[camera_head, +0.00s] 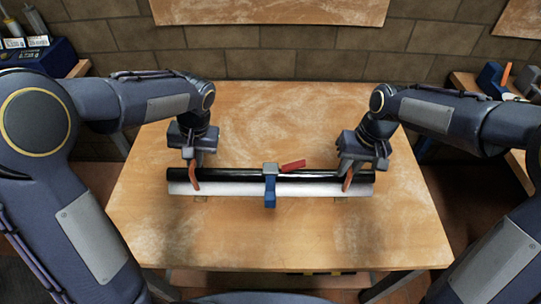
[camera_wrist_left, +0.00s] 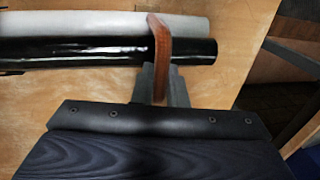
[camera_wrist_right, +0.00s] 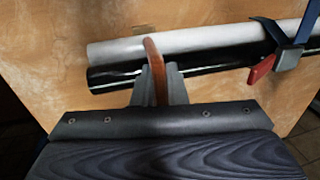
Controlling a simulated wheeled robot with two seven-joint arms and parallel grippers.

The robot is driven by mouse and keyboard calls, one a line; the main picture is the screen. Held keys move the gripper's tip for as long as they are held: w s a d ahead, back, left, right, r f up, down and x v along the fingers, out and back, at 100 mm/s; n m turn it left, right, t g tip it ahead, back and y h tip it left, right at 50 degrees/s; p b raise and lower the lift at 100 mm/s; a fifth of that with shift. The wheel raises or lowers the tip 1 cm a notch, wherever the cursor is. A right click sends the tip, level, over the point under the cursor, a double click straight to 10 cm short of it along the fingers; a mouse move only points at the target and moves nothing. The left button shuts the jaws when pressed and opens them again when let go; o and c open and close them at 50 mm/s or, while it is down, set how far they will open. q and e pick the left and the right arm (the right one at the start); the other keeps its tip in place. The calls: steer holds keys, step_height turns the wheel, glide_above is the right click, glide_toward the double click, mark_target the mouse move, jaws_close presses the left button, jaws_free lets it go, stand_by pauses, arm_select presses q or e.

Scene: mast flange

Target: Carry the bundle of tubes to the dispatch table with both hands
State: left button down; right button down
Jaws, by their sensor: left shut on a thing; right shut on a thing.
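The bundle of tubes lies level across the picture in the head view, with a black tube (camera_head: 230,176) behind a white tube (camera_head: 235,189). A blue clamp (camera_head: 270,187) with a red lever (camera_head: 293,166) grips its middle. My left gripper (camera_head: 193,168) is shut on an orange-brown loop (camera_wrist_left: 159,40) around the bundle near its left end. My right gripper (camera_head: 349,166) is shut on a matching loop (camera_wrist_right: 150,52) near its right end. A wooden table (camera_head: 300,240) is below the bundle; whether they touch is unclear.
The wooden table's top is bare in front of and behind the bundle. A brick wall (camera_head: 290,62) stands behind it. Another bench with tools is at the right edge (camera_head: 464,84). A dark blue box (camera_head: 40,55) is at the far left.

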mark_target(199, 173)
arm_select(q)
steer(key=shift+f, duration=0.55)
arm_select(e)
steer(key=shift+f, duration=0.55)
arm_select(q)
steer(key=shift+f+b, duration=0.2)
steer(key=shift+b, duration=0.15)
arm_select(e)
steer(key=shift+f, duration=0.15)
